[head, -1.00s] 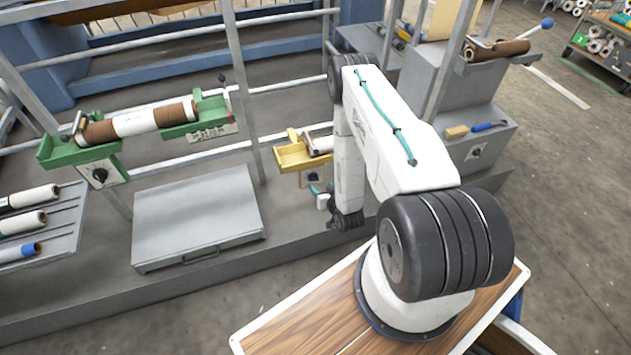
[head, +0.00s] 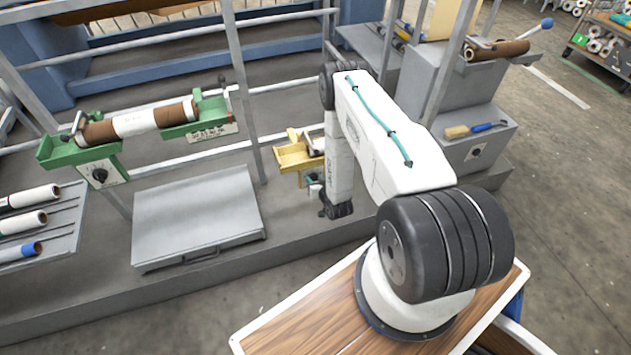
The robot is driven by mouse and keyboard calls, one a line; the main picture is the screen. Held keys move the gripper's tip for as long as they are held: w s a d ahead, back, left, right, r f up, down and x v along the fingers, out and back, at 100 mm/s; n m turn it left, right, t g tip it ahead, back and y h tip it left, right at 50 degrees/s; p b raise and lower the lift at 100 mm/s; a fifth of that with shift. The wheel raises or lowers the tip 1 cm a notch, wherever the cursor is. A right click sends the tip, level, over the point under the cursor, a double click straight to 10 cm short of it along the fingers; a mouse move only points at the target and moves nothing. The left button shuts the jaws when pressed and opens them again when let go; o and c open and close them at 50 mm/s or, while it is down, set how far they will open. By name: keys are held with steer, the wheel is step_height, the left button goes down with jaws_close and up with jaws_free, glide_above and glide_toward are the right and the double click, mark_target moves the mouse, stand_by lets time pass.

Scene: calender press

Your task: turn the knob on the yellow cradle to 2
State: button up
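The yellow cradle (head: 292,157) is mounted at the rail, centre of the head view, left of my forearm. Its grey knob plate (head: 304,181) hangs below it. My wrist and part of the plate's right side overlap in the picture, so the knob and its pointer cannot be made out. My gripper (head: 315,189) is small and mostly hidden, at the front of this plate, just left of my dark wrist joint. I cannot tell whether it touches the knob or whether its fingers are open or shut.
A green cradle (head: 80,152) with a brown and white roll and its own dial stands at left. A grey lidded box (head: 197,215) lies left of the yellow cradle. A grey upright post (head: 243,90) stands close behind. A grey stepped cabinet (head: 470,150) is at right.

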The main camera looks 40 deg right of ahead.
stand_by(0.4)
steer(key=shift+s+d+f+m+t+y, duration=0.15)
steer(key=shift+m+y, duration=0.25)
steer(key=shift+m, duration=0.2)
steer(key=shift+w+d+r+m+t+y, duration=0.15)
steer(key=shift+m+y, duration=0.25)
steer(key=shift+m, duration=0.2)
steer(key=m, duration=0.1)
steer(key=m+t+y, duration=0.1)
steer(key=shift+s+f+m, duration=0.15)
steer(key=shift+f+m, duration=0.05)
steer(key=shift+m, duration=0.1)
steer(key=m, duration=0.1)
steer(key=m+t+y, duration=0.1)
steer(key=m, duration=0.1)
steer(key=shift+d+f+y, duration=0.1)
steer(key=shift+f+y, duration=0.1)
steer(key=shift+y, duration=0.1)
steer(key=shift+f+m+t, duration=0.2)
steer(key=shift+m+t, duration=0.7)
steer(key=shift+m, duration=1)
steer(key=o, duration=1)
